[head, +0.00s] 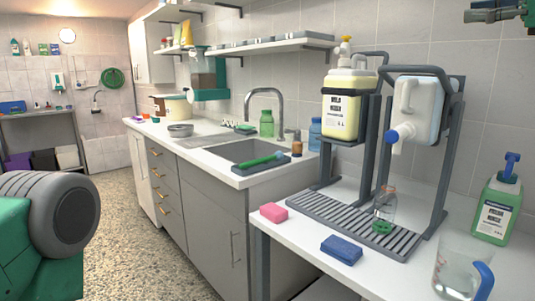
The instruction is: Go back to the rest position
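My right gripper (480,14) shows in the top right corner of the head view, high above the white counter and in front of the tiled wall. It points left and is partly cut off by the picture's edge. Nothing is seen hanging from it, but its fingers are too small and edge-on to tell whether they are open or shut. My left gripper is not in view. A green and grey part of my own body fills the lower left.
The white counter (270,243) holds a dark dispenser rack (372,143), a pink sponge (273,212), a blue sponge (341,249), a clear jug (458,262) and a green pump bottle (497,208). A sink (240,153) lies beyond. The speckled floor (130,250) at left is clear.

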